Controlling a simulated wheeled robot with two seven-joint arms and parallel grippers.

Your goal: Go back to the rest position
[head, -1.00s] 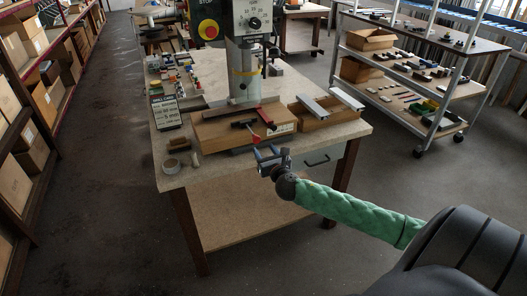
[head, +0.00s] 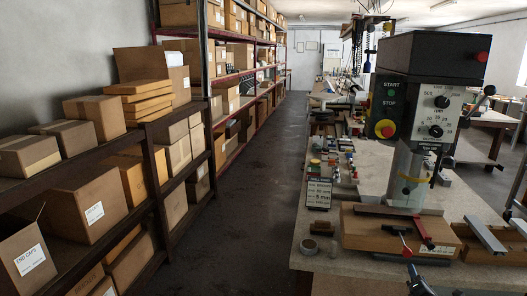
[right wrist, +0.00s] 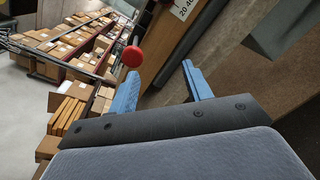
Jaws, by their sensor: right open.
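My right gripper (right wrist: 160,82) shows in the right wrist view with its two blue fingers spread apart and nothing between them. In the head view only a small blue part of it (head: 418,282) shows at the bottom edge, in front of the wooden block (head: 370,235) on the workbench. A red knob (right wrist: 132,56) appears just beyond the fingers in the right wrist view. I cannot tell whether the gripper touches anything. My left gripper is in neither view.
Shelves with cardboard boxes (head: 95,205) line the left. The aisle floor (head: 240,220) between is clear.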

